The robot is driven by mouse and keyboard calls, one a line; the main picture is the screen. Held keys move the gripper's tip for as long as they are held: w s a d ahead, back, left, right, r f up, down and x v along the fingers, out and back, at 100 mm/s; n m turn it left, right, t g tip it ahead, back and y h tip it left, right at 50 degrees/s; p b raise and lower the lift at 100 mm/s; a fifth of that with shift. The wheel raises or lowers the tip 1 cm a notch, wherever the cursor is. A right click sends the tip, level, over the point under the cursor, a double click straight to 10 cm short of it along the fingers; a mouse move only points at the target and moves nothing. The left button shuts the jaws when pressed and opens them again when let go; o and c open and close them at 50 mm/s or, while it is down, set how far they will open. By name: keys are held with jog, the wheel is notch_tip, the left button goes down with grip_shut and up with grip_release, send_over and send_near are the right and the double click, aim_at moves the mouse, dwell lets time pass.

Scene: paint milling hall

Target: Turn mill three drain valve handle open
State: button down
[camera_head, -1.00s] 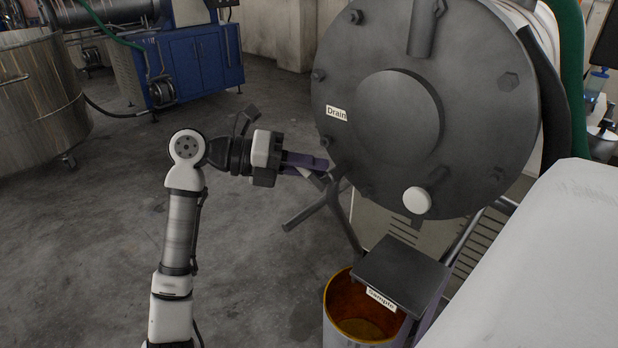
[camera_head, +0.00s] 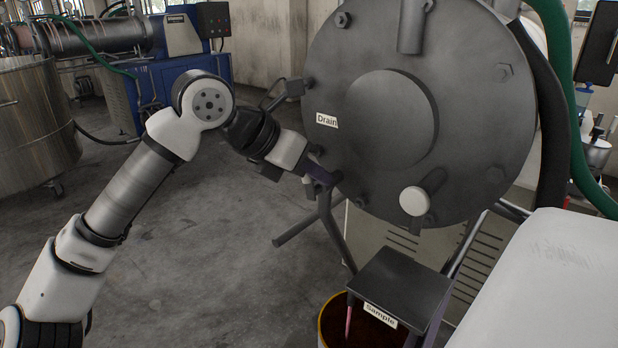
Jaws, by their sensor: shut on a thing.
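The mill's round grey end plate (camera_head: 470,130) carries a "Drain" label (camera_head: 326,120) at its left. My gripper (camera_head: 322,176) reaches in from the left below this label. Its dark fingers are shut on the drain valve handle at the plate's lower left edge; they hide most of the handle. A grey drain pipe (camera_head: 327,218) runs down from there. A thin reddish stream (camera_head: 349,318) falls into the yellow-rimmed bucket (camera_head: 324,322) below. The bucket's inside looks dark red.
A dark shelf (camera_head: 405,282) labelled "Sample" stands over the bucket. A bar (camera_head: 296,228) juts left from under the plate. A white surface (camera_head: 545,280) fills the lower right. A steel vat (camera_head: 35,130) and blue machine (camera_head: 190,65) stand behind open floor.

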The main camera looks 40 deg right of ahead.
jog(key=shift+s+f+m+t+b, duration=0.3)
jog(key=shift+s+m+t+b, duration=0.15)
jog(key=shift+t, duration=0.35)
jog(key=shift+s, duration=0.1)
jog(key=c, duration=1.4)
grip_release()
jog(key=shift+r, duration=0.1)
jog(key=shift+r, duration=0.15)
jog(key=shift+w+a+r, duration=0.2)
jog(key=shift+a, duration=0.05)
jog(key=v, duration=1.3)
jog(key=shift+s+r+p, duration=0.1)
jog(key=shift+p, duration=0.2)
